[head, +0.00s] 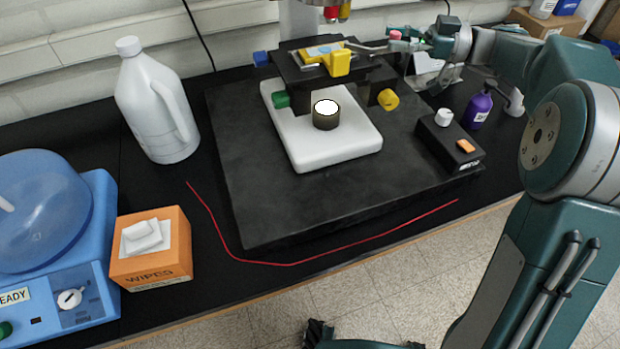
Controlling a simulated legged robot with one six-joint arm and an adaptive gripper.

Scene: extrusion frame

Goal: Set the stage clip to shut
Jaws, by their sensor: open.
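The microscope's dark stage (293,70) is at the top centre. On it lies a slide holder with a light blue and yellow slide area (318,53). A yellow block (340,63), which looks like the stage clip, stands at the front right of that area. Whether the clip is open or shut cannot be told at this size. My gripper (372,45) reaches in from the right, just behind and to the right of the yellow block. It is open, and I see nothing held in it. A small gap seems to separate it from the block.
The stage carries blue (261,58), green (281,99) and yellow (388,99) knobs. A black control box (450,142) and purple bottle (477,110) stand right. A white jug (157,105), wipes box (150,262) and blue centrifuge (60,240) stand left. A red cord (290,264) crosses the front.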

